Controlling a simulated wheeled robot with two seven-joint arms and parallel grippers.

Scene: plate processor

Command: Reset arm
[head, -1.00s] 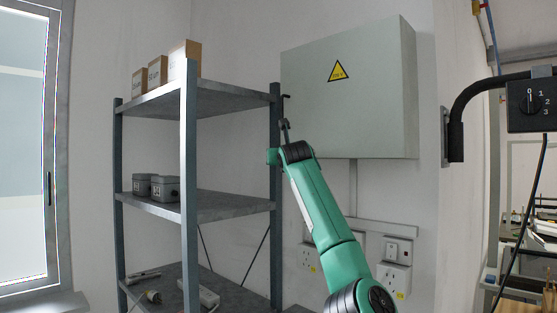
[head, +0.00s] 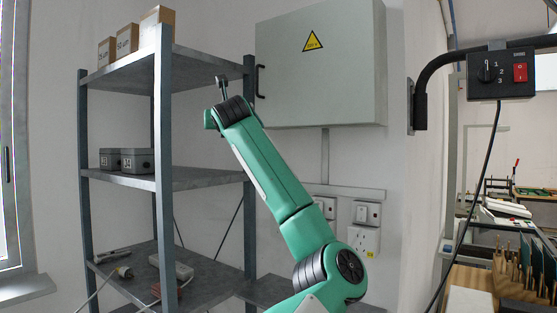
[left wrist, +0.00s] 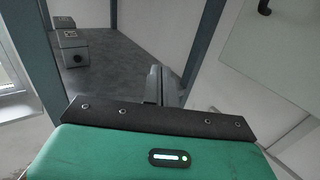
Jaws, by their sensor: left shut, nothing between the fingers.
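My left arm rises from the bottom of the head view. Its gripper (head: 222,88) points up, in front of the shelf rack and left of the cabinet's handle. The left wrist view also shows this gripper (left wrist: 161,84), with its narrow fingers together and nothing between them. The grey wall cabinet (head: 320,70) is closed, with a yellow warning sign and a black handle (head: 260,80). The gripper is apart from the handle. My right gripper is in neither current view.
A metal shelf rack (head: 165,120) stands at the left, with cartons (head: 128,40) on top and grey boxes (head: 137,161) on the middle shelf. Wall sockets (head: 364,240) sit below the cabinet. A black bracket (head: 421,105) carries a switch box (head: 500,75) at the right.

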